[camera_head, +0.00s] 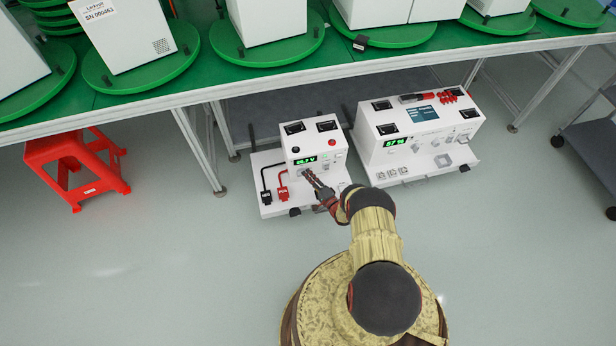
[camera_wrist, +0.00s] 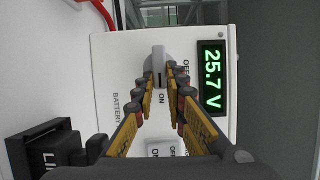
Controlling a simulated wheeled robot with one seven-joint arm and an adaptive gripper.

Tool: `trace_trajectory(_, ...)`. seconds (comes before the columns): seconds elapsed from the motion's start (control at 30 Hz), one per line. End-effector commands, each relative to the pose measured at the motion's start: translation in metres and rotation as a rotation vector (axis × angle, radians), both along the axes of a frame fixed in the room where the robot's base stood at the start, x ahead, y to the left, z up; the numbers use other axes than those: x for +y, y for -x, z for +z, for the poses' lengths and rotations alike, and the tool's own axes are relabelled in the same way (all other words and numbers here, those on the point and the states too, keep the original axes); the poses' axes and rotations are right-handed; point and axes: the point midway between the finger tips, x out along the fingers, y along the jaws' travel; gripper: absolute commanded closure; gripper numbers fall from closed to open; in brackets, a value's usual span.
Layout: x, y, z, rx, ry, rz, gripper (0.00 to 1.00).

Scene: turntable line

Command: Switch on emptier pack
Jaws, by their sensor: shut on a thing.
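My gripper (camera_head: 316,187) reaches the front of the left, smaller white battery pack (camera_head: 300,158), which stands under the bench. In the wrist view my two fingers (camera_wrist: 160,82) are closed on a grey rotary knob (camera_wrist: 158,62). The knob is on a white panel (camera_wrist: 118,60) marked BATTERY, with OFF and ON labels. Its bar is upright in that view, its lower end toward ON. A lit green display (camera_wrist: 212,77) beside it reads 25.7 V. The right, larger white pack (camera_head: 412,130) has a lit display (camera_head: 396,142) that seems to read 07 %.
The green-topped bench (camera_head: 180,92) with white boxes on green discs stands above the packs. A red stool (camera_head: 75,160) is at left and a grey cart (camera_head: 590,140) at right. Black and red leads (camera_head: 283,178) lie left on the smaller pack. A rocker switch (camera_wrist: 166,149) is near the knob.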

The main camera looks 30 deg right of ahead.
Motion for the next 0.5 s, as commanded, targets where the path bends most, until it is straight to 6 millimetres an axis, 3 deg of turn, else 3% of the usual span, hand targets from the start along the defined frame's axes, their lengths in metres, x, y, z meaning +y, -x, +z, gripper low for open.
trace_trajectory(0.17,-0.0023,-0.0002,-0.0004,0.002,0.000,-0.005,1.00)
trace_trajectory(0.2,-0.0023,-0.0003,-0.0004,0.002,0.000,-0.005,0.85)
trace_trajectory(0.5,-0.0010,0.0000,-0.0002,0.001,0.001,-0.002,0.69)
